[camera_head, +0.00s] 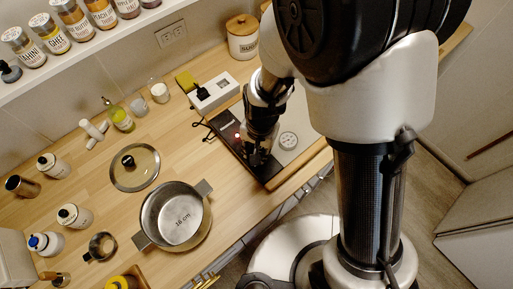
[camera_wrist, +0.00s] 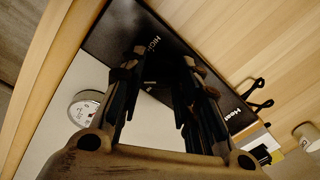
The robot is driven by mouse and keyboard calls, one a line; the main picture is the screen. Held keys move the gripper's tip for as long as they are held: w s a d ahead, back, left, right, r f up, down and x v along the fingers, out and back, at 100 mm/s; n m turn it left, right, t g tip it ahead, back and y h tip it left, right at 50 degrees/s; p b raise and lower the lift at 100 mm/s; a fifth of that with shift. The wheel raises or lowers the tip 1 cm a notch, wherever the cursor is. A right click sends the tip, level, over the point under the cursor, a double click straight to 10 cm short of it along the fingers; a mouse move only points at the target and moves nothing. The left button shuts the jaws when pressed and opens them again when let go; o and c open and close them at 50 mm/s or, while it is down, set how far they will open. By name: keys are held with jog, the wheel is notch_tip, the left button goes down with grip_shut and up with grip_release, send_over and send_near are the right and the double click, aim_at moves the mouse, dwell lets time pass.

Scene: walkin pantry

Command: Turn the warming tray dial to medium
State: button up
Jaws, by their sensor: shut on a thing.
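The warming tray has a pale plate (camera_head: 299,124) and a black control strip (camera_head: 233,146) along its left side. In the wrist view the strip (camera_wrist: 107,33) carries white lettering that seems to read HIGH. My gripper (camera_head: 258,158) is down at the strip, shut on the dial. In the wrist view the two fingers of my gripper (camera_wrist: 163,68) stand a little apart over the strip. The dial is hidden by the fingers, so its pointer setting cannot be read. A small red light (camera_head: 237,134) shows on the strip.
A round white gauge (camera_head: 289,140) lies on the plate beside my gripper; it also shows in the wrist view (camera_wrist: 86,106). A white box (camera_head: 214,92) and black cord stand behind. A steel pot (camera_head: 175,214) and glass lid (camera_head: 134,167) are to the left. A shelf holds several jars.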

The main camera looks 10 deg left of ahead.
jog(key=o, duration=1.1)
jog(key=r, duration=1.2)
jog(key=shift+d, duration=0.35)
